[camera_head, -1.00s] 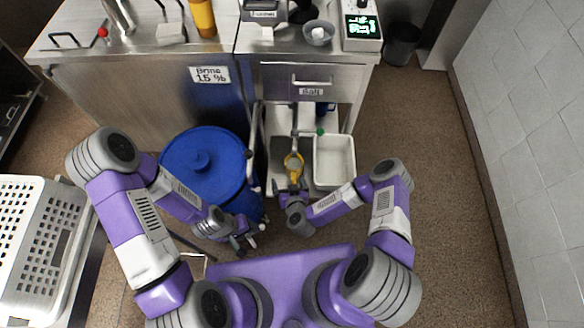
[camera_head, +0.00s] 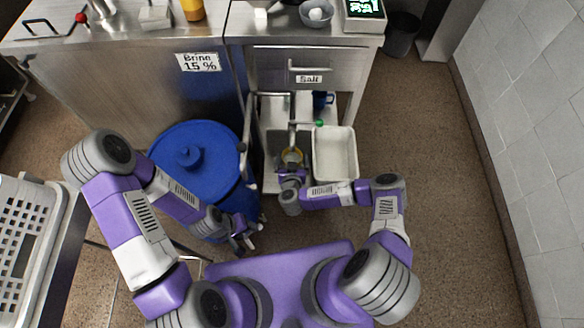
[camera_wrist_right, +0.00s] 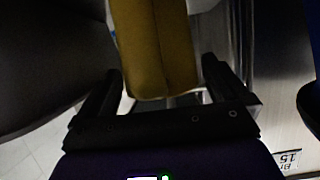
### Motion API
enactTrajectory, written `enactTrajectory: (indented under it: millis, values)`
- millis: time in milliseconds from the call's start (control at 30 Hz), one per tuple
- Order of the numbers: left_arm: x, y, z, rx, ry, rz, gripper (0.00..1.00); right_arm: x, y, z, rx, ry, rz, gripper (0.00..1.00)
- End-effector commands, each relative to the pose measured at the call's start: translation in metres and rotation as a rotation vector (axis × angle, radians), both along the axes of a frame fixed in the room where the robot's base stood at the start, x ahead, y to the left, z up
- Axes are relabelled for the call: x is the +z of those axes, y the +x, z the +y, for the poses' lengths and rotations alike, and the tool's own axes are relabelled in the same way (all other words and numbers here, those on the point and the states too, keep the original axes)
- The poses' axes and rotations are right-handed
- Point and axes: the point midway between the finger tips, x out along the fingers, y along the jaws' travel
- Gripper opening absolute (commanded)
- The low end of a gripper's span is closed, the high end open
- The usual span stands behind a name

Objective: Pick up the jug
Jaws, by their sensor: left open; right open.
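My left gripper (camera_head: 248,238) is open and empty, beside the blue barrel's lower right side.
A blue lidded barrel (camera_head: 185,165) stands left of my right gripper. A white tray (camera_head: 348,175) is close on its right. A green-tipped valve (camera_head: 320,123) and a steel counter (camera_head: 265,30) lie beyond. A perforated white basket (camera_head: 50,225) is at far left. The floor at right is clear.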

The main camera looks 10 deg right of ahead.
Motion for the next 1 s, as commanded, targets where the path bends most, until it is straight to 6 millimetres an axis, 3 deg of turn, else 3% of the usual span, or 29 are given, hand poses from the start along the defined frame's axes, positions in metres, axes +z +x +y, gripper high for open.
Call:
enactTrajectory:
  millis: [167, 600, 1000]
  values:
    - [0.001, 0.0, 0.0, 0.0, 0.0, 0.0, 0.51, 0.001, 0.0, 0.0, 0.0, 0.0, 0.0, 0.98]
    - [0.001, 0.0, 0.0, 0.0, 0.0, 0.0, 0.51, 0.002, 0.0, 0.0, 0.001, 0.001, -0.002, 0.31]
    - [0.008, 0.0, 0.0, 0.0, 0.0, 0.0, 0.51, 0.012, 0.001, 0.0, 0.001, 0.001, -0.004, 0.31]
